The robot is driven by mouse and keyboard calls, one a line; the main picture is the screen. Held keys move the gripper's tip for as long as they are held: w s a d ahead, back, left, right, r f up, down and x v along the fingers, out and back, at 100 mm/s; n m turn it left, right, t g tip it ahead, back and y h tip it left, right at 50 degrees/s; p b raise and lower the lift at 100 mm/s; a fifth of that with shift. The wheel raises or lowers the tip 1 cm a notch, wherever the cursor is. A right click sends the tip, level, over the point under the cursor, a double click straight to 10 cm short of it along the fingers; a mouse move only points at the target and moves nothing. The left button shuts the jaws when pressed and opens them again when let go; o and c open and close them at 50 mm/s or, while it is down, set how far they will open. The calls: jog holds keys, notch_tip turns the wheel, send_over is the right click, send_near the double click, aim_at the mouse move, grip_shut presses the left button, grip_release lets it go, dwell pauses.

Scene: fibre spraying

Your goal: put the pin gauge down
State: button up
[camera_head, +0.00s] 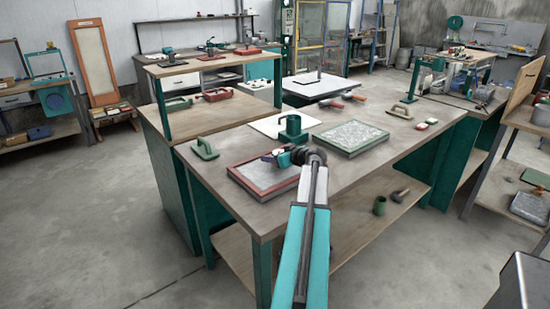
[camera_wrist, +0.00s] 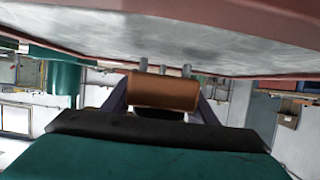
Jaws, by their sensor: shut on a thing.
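My gripper (camera_head: 284,158) reaches out over the main bench, above the red-framed panel (camera_head: 238,184) with its grey surface. In the wrist view the jaws (camera_wrist: 163,98) are shut on the pin gauge (camera_wrist: 165,92), a copper-brown block with several short metal pins on its far side. The pins point toward the panel's grey surface (camera_wrist: 200,45), which fills the upper part of that view. I cannot tell whether they touch it. In the head view the gauge is small and mostly hidden by the gripper.
A green-framed panel (camera_head: 350,137) lies right of my gripper. A green tool (camera_head: 293,130) stands on a white board behind it. Bare bench top (camera_head: 385,154) shows on the right.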

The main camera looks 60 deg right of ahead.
jog(key=shift+f, duration=0.7)
jog(key=shift+f, duration=0.15)
jog(key=o, duration=1.3)
jog(key=b+v, duration=0.2)
jog(key=v, duration=1)
jog(key=shift+r, duration=0.25)
jog(key=shift+w, duration=0.1)
